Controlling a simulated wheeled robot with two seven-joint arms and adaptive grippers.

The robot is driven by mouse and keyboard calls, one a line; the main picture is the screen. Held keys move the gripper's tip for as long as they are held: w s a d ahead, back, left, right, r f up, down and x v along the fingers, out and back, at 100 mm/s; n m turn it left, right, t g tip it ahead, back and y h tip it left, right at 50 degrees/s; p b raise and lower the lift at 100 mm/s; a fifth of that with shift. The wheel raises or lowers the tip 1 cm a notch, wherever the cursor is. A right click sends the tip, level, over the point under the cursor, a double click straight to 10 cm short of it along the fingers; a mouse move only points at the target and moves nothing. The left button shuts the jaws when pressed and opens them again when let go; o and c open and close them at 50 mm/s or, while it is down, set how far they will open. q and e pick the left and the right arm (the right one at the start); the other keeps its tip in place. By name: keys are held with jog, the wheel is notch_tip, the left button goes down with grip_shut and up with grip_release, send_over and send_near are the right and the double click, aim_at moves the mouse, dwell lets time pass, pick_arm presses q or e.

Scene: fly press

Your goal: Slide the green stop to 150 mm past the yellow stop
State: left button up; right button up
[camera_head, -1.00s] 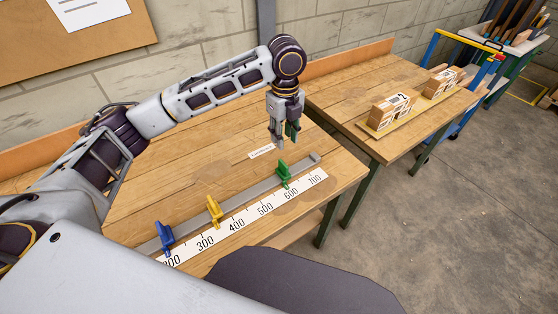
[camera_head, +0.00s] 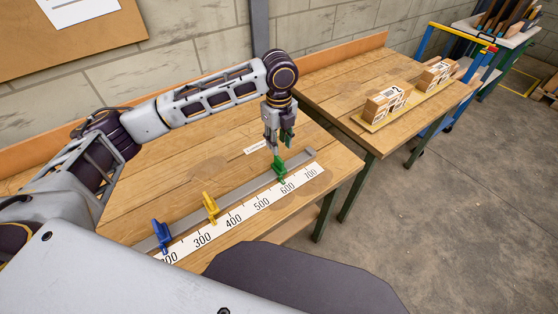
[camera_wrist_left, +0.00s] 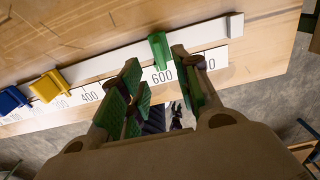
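The green stop (camera_head: 279,168) sits on the grey rail (camera_head: 243,190), beside about the 600 mark of the white scale (camera_head: 249,209). The yellow stop (camera_head: 211,207) is on the same rail to the left, between about 300 and 400. My left gripper (camera_head: 277,147) points down just above the green stop. In the left wrist view its green-padded fingers are spread, and the green stop (camera_wrist_left: 158,50) shows between and beyond their tips; contact cannot be told. The yellow stop (camera_wrist_left: 50,85) also shows there. My right gripper is out of view.
A blue stop (camera_head: 161,236) is on the rail left of the yellow one. A small white label (camera_head: 255,147) lies behind the rail. The wooden bench (camera_head: 170,190) is otherwise mostly clear. A second bench at right holds wooden blocks (camera_head: 388,102) on a board.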

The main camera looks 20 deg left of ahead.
aim_at(279, 158)
pick_arm(q)
notch_tip(279, 158, down, 7)
jog(key=shift+r, duration=0.1)
notch_tip(279, 158, down, 2)
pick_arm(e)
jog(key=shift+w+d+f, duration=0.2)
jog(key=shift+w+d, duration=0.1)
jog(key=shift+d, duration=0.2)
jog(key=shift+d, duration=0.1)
pick_arm(q)
jog(key=shift+c, duration=0.5)
grip_shut()
jog(key=shift+s, duration=0.1)
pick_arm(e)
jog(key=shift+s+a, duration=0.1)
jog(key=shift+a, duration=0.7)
